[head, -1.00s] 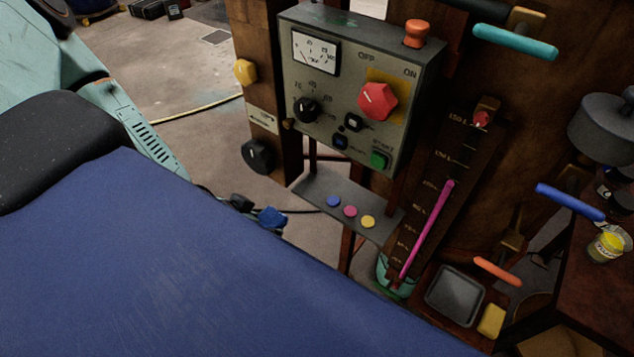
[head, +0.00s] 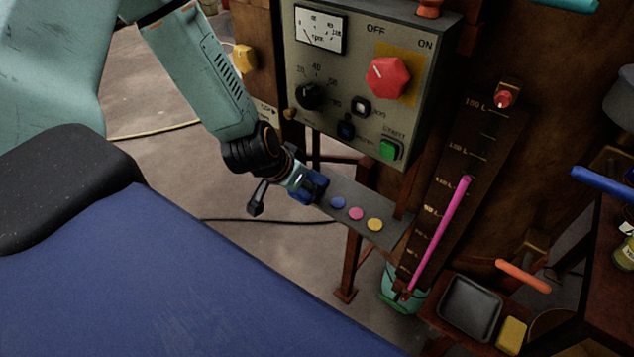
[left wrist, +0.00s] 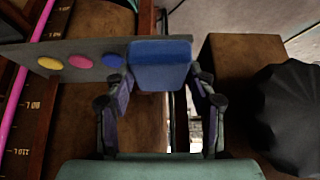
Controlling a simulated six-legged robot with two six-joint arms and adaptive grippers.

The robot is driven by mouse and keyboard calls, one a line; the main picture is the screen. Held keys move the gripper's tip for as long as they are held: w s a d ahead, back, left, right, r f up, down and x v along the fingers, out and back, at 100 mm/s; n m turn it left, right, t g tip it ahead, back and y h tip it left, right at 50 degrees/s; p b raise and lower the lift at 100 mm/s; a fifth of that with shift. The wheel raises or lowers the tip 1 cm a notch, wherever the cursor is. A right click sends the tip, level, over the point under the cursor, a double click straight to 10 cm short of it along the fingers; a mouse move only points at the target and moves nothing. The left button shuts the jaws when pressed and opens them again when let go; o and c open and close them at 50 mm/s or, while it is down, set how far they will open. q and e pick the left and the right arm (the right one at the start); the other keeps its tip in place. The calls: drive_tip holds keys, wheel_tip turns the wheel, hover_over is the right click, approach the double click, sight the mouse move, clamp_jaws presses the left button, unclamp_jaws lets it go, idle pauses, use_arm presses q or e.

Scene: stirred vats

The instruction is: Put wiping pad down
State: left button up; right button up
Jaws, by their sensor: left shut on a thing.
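My left gripper (head: 308,185) is shut on a blue wiping pad (left wrist: 160,65), a soft-edged block between its fingers in the left wrist view. In the head view the blue pad (head: 316,184) shows at the left end of a narrow grey shelf (head: 375,236) under the control box. I cannot tell whether the pad touches the shelf or hovers just over it. A blue, a pink and a yellow disc (head: 375,225) lie in a row on the shelf, right of the pad. My right gripper is not in view.
The grey control box (head: 350,75) with a red knob (head: 388,77) hangs above the shelf. A level gauge with a pink bar (head: 440,235) stands to the right. A black tray (head: 470,306) and a yellow block (head: 512,333) lie lower right. A dark ribbed knob (left wrist: 290,110) is near the gripper.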

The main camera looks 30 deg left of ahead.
sight(315, 176)
use_arm(q)
drive_tip(key=w+b, duration=0.1)
drive_tip(key=w, duration=0.3)
drive_tip(key=shift+d+f, duration=0.1)
drive_tip(key=shift+w+d+f+b, duration=0.1)
drive_tip(key=shift+w+f+b, duration=0.05)
drive_tip(key=shift+f+b, duration=0.5)
drive_tip(key=shift+w, duration=0.1)
drive_tip(key=shift+f, duration=0.15)
drive_tip(key=o, duration=0.6)
drive_tip(key=shift+o, duration=0.7)
